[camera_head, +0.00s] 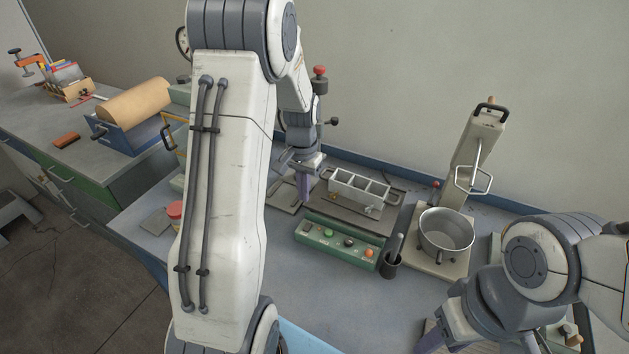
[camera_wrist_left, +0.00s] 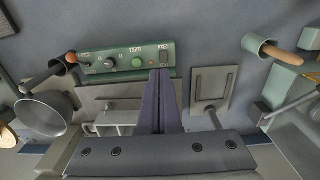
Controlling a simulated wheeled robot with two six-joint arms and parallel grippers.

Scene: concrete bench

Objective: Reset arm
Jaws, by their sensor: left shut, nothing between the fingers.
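My left gripper (camera_head: 303,188) hangs at the back of the bench, its arm filling much of the left half of the head view. Its purple fingers also show in the left wrist view (camera_wrist_left: 158,100), pressed together with nothing between them. They are beside the grey three-compartment mold (camera_head: 358,188) and point toward the green control box (camera_head: 341,240). Whether they touch anything below is unclear. My right gripper (camera_head: 430,341) shows only as a bit of purple finger at the bottom edge, below its wrist; its jaw opening is hidden.
A metal pot (camera_head: 446,231) sits on the mixer stand (camera_head: 477,140) at the right. A dark cup (camera_head: 391,262) with a handled tool stands between control box and pot. A flat handled plate (camera_wrist_left: 211,88) lies beside the left fingers. The front middle bench (camera_head: 320,290) is clear.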

